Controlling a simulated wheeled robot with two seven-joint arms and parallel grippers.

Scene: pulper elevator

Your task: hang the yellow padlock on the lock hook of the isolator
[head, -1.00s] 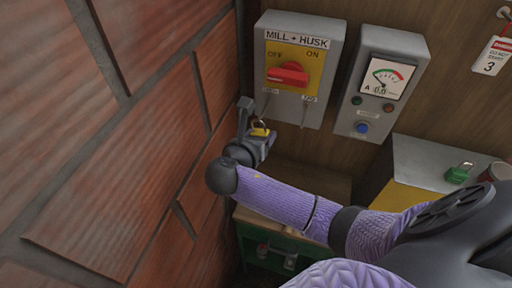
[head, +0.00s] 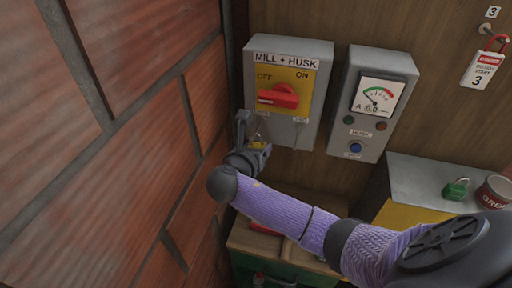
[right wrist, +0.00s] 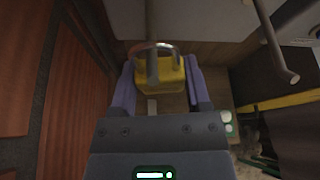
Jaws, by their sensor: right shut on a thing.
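The yellow padlock (head: 257,145) is in my right gripper (head: 250,144), just below the lower left of the grey isolator box (head: 314,92). The isolator has a yellow plate and a red handle (head: 278,97). In the right wrist view the gripper (right wrist: 158,88) is shut on the padlock (right wrist: 160,76), shackle up. The lock hook (right wrist: 152,38), a thin rod, comes down from the top and crosses the shackle and body in the picture. I cannot tell whether it passes through the shackle or in front of it. My left gripper is not in view.
A second hook (right wrist: 275,42) hangs to the right, under the tag label. A meter box (head: 372,112) stands right of the isolator. A brick wall (head: 110,150) is close on the left. A green padlock (head: 456,188) and a red can (head: 495,191) sit on a grey surface.

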